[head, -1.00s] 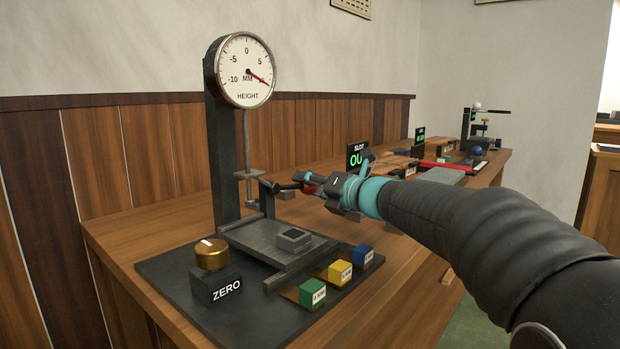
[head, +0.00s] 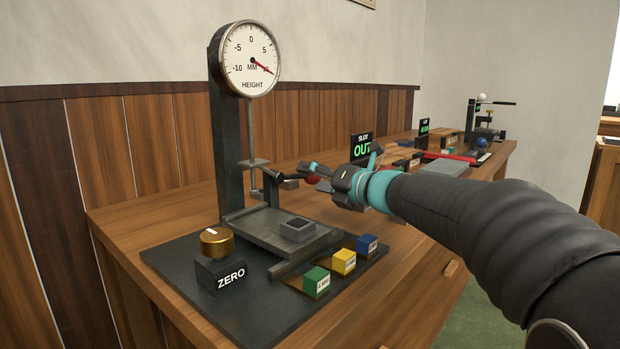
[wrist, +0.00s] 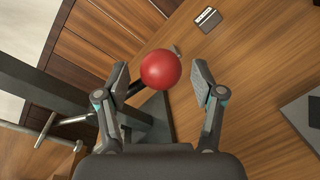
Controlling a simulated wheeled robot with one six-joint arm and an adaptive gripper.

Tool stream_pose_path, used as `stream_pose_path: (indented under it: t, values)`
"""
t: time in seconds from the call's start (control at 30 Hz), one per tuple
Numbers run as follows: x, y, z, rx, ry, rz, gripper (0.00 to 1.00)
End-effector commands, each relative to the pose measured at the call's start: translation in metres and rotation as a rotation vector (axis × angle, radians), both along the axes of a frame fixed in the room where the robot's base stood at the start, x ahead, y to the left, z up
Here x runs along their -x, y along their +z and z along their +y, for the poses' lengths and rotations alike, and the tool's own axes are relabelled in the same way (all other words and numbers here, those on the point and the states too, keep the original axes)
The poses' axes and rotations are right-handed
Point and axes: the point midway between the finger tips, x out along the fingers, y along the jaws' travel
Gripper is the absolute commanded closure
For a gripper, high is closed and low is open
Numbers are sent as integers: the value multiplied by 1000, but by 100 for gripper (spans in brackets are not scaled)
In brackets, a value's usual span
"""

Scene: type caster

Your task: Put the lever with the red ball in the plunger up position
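The lever's red ball (head: 313,180) is at the end of a dark rod beside the gauge stand (head: 229,150). In the wrist view the red ball (wrist: 161,69) lies between the two finger pads of my gripper (wrist: 163,85), with a gap on the right and a smaller one on the left. My gripper (head: 322,181) is open around the ball in the head view. The plunger (head: 253,174) hangs below the round height dial (head: 249,59), above the metal platform. The dial's red needle points near the 10 mark.
A small grey block (head: 298,229) sits on the platform. Green (head: 317,281), yellow (head: 344,261) and blue (head: 367,245) cubes stand at the base's right edge. A brass ZERO knob (head: 215,241) is at front left. A SLOT display (head: 362,147) reads OUT behind my gripper.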

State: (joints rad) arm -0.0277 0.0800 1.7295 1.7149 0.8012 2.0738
Motion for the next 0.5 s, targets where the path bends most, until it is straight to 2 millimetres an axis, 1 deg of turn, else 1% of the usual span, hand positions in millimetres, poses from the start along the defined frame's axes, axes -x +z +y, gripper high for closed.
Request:
stream_pose_path:
  t: [0.03,0.2,0.4,0.5]
  values:
    - [6,-3,-10,6,-6,4,32]
    - [30,0,-35,5,-6,2,32]
    - [55,3,-58,4,-1,1,32]
    - [63,4,-66,3,1,2,32]
